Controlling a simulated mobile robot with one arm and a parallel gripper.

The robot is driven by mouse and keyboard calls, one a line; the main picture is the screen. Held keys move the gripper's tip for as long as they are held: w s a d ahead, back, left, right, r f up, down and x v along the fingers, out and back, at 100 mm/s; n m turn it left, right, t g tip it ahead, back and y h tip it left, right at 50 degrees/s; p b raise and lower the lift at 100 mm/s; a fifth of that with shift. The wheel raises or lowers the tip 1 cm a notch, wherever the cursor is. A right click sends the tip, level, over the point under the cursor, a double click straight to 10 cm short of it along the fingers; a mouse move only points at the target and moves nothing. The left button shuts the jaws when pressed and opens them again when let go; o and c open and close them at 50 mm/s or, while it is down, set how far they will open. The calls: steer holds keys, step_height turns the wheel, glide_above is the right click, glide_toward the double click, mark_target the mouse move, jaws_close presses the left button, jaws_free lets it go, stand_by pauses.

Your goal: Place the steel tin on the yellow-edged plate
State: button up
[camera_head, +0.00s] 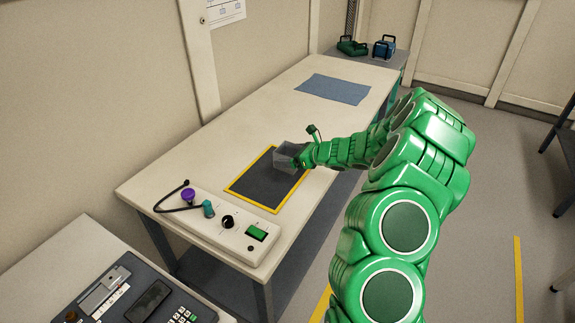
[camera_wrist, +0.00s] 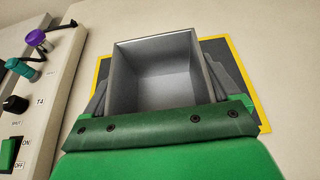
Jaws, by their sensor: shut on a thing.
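The steel tin (camera_wrist: 160,75) is an open, empty square grey box, held between the two fingers of my gripper (camera_wrist: 165,95) in the wrist view. In the head view the tin (camera_head: 286,158) shows at the end of my green arm, and my gripper (camera_head: 297,160) is beside it. The yellow-edged plate (camera_head: 262,183) is a dark rectangle with a yellow border on the bench. The tin appears upright over the plate's far right part. In the wrist view the plate's yellow edge (camera_wrist: 262,115) shows around the tin. I cannot tell whether the tin touches the plate.
A white control box (camera_head: 222,222) with knobs, a purple cap and a cable lies just left of the plate. A blue mat (camera_head: 333,89) lies farther along the bench (camera_head: 240,110). Green and blue cases stand at the far end. The bench between the plate and mat looks clear.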

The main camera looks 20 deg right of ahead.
steer(key=shift+w+d+f, duration=0.15)
steer(key=shift+w+f, duration=0.75)
steer(key=shift+f, duration=0.1)
steer(key=shift+w+f, duration=0.35)
steer(key=shift+f, duration=0.15)
steer(key=shift+w+f, duration=0.1)
steer(key=shift+f, duration=1.5)
steer(key=shift+f, duration=0.15)
steer(key=o, duration=0.9)
steer(key=shift+c, duration=0.2)
